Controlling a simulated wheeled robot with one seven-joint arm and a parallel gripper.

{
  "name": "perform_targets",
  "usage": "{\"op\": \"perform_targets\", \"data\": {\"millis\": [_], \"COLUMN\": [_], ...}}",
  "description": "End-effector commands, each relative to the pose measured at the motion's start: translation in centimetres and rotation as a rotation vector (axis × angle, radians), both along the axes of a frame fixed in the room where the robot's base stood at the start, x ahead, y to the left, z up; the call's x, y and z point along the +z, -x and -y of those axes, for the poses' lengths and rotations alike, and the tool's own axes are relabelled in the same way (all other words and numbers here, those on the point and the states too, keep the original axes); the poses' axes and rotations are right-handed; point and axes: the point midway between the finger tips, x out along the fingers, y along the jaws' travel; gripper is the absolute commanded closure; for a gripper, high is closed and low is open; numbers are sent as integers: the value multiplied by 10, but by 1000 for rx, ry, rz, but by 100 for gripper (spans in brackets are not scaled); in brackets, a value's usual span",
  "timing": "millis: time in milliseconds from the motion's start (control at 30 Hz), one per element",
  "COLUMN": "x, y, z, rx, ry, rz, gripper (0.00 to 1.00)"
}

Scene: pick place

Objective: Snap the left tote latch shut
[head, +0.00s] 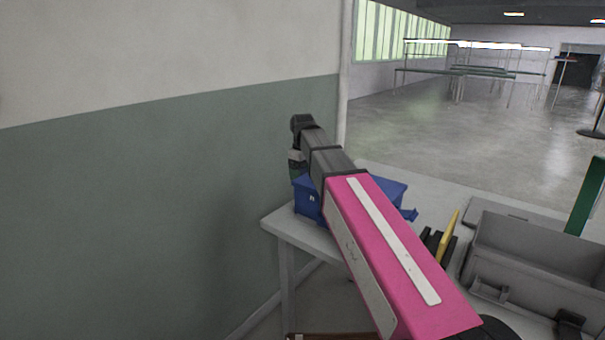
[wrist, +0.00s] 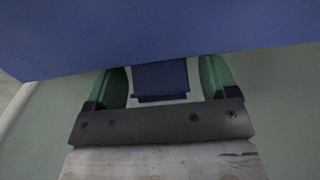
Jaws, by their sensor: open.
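A blue tote (head: 308,205) stands on a grey table, partly hidden behind my arm in the head view. In the wrist view its blue wall (wrist: 160,35) fills the top. The left tote latch (wrist: 160,78), a dark blue flap, hangs out from below the tote's edge between my fingers. My gripper (wrist: 163,82) has its two green fingers apart, one on each side of the latch. I cannot tell whether they touch it. In the head view my gripper (head: 296,166) is at the tote's left side. A second blue latch (head: 408,214) sticks out at the tote's right.
The table (head: 277,224) stands close to a green and white wall (head: 170,200). Right of the tote are a yellow and black item (head: 447,238) and a large grey bin (head: 530,250). Open floor (head: 450,125) lies beyond.

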Motion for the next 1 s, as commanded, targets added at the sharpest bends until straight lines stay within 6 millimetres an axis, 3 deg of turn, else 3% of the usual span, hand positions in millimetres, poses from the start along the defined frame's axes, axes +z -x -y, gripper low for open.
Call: {"op": "perform_targets", "data": {"millis": [233, 367, 1000], "x": [0, 0, 3], "y": [0, 0, 3], "z": [0, 0, 4], "rx": [0, 0, 0], "ry": [0, 0, -103], "rz": [0, 0, 80], "gripper": [24, 64, 64]}}
